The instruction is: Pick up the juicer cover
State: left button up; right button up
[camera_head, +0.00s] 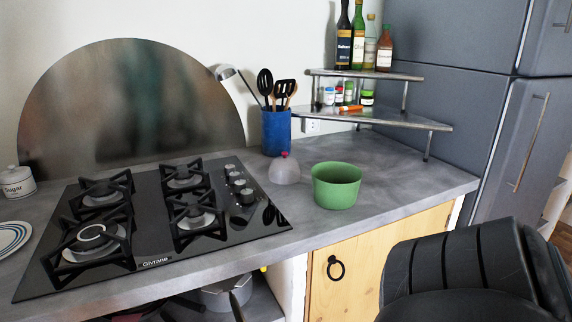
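The juicer cover appears to be the small translucent dome (284,172) with a pinkish-red knob on top. It stands upright on the grey counter, between the cooktop and a green bowl (337,190), close to the bowl's left side. No gripper is near it, and nothing covers it from this view. A dark, rounded part of my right arm fills the lower right corner; its gripper fingers do not show. My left gripper is not in view.
A black gas cooktop (153,261) lies left of the dome. A blue utensil holder (276,133) stands behind it. A metal corner shelf (394,117) with bottles and jars is at the back right. The counter (410,182) right of the bowl is clear.

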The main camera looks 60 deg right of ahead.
aim_at(284, 169)
jog(key=k+l+u, duration=0.1)
jog(key=k+l, duration=0.25)
jog(key=l, duration=0.2)
jog(key=k+l, duration=0.35)
jog(key=l, duration=0.15)
jog(key=k+l+u, duration=0.15)
jog(key=k+l, duration=0.2)
jog(key=l, duration=0.15)
